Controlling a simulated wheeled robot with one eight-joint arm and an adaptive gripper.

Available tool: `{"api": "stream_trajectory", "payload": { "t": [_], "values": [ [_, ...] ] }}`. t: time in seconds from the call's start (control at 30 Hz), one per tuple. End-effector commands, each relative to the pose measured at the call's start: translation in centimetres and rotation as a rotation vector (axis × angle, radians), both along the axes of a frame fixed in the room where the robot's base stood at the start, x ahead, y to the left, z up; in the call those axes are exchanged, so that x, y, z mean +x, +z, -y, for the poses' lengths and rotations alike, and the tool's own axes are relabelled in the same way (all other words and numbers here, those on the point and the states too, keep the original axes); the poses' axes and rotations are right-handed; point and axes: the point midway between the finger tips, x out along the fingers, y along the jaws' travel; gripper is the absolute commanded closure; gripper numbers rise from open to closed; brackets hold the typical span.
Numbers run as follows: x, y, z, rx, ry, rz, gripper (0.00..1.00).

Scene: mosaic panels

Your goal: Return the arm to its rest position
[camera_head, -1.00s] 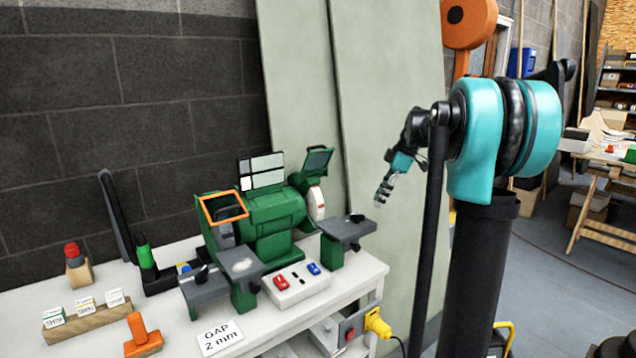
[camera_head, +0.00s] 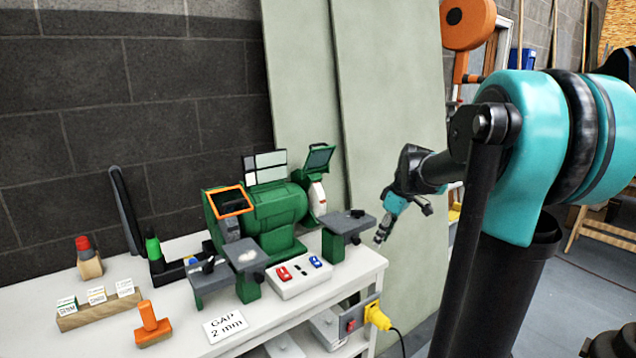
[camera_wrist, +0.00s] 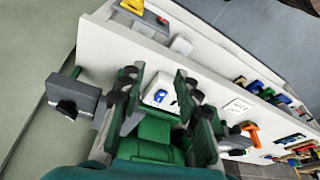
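In the head view my gripper (camera_head: 383,232) hangs at the end of my teal and black arm, to the right of the bench grinder, pointing down and left. It appears apart from the bench. In the wrist view my gripper (camera_wrist: 157,76) shows two fingers spread apart with nothing between them; the bench lies beyond. The green bench grinder (camera_head: 277,212) stands on the white bench (camera_head: 190,338). Its right grey tool rest (camera_head: 347,222) is the part closest to my gripper.
A switch box (camera_head: 299,277) with red and blue switches sits before the grinder. An orange-handled stamp (camera_head: 151,326), a "GAP 2 mm" card (camera_head: 225,325) and a wooden block with labels (camera_head: 98,306) lie on the bench. A yellow plug (camera_head: 378,318) hangs at its right end.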

Motion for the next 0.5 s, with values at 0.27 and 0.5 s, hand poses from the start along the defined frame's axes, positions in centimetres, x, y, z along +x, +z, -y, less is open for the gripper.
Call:
{"api": "stream_trajectory", "payload": {
  "t": [0.27,0.5],
  "values": [
    [-11.6,-9.5,-0.4,-0.033,-0.507,0.025,0.67],
    [-19.3,-15.3,0.2,0.001,-0.841,0.079,0.67]
  ]
}}
